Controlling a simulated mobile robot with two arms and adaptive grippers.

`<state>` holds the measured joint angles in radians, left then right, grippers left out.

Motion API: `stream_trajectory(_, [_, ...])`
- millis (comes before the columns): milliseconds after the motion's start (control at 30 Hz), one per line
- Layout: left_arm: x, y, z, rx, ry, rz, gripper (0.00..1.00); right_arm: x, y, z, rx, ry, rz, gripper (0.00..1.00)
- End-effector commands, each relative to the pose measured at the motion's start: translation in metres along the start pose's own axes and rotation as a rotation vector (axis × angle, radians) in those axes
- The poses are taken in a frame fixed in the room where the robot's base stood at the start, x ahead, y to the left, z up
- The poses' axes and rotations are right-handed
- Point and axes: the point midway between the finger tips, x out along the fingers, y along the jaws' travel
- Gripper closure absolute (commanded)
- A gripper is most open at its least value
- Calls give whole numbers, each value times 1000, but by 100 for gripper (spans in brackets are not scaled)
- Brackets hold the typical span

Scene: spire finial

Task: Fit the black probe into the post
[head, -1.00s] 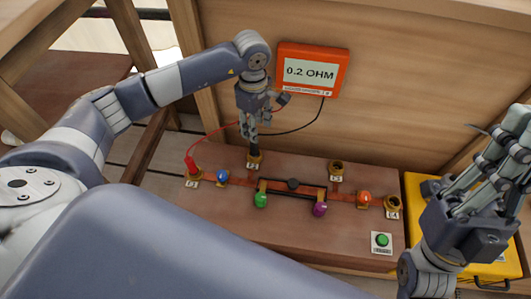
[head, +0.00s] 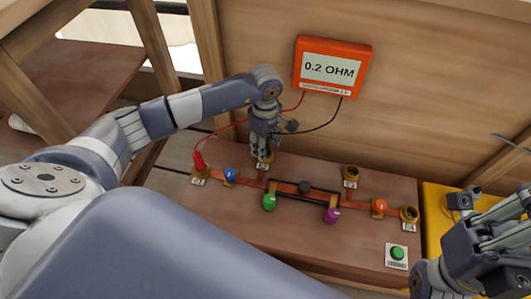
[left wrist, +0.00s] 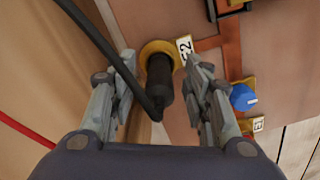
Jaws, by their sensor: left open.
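The black probe (left wrist: 160,80) stands in the brass post (left wrist: 152,48) labelled E2, its cable bending away at the top. My left gripper (left wrist: 160,64) is open, one finger on each side of the probe, with visible gaps. In the head view the left gripper (head: 261,150) is down at this post (head: 265,163), and its fingers hide most of the probe. The orange meter (head: 332,67) reads 0.2 OHM. My right gripper (head: 490,240) is at the lower right, partly cut off, and its finger state is unclear.
The red probe (head: 198,160) is in the left post. Other brass posts (head: 350,173) stand free at the right. The wooden board (head: 300,240) carries coloured knobs and a green button (head: 397,253). A wooden wall stands behind. The black cable (head: 318,127) hangs from the meter.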

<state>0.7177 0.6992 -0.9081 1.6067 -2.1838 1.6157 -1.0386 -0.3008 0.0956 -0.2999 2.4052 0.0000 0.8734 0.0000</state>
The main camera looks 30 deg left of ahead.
Motion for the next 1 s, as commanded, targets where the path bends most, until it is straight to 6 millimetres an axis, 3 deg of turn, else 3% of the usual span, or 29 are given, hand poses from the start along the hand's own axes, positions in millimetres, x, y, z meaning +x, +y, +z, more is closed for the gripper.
stream_trajectory(200, [0,0,0,0,0,2,58,0,0,0,0,-1,0,100])
stream_trajectory(400, [0,0,0,0,0,2,100,0,0,0,0,-1,0,100])
stream_trajectory(767, [-4,1,0,0,0,3,100,3,0,0,0,-1,0,100])
stream_trajectory(1000, [-47,2,-1,0,1,6,100,6,0,-2,4,-39,14,100])
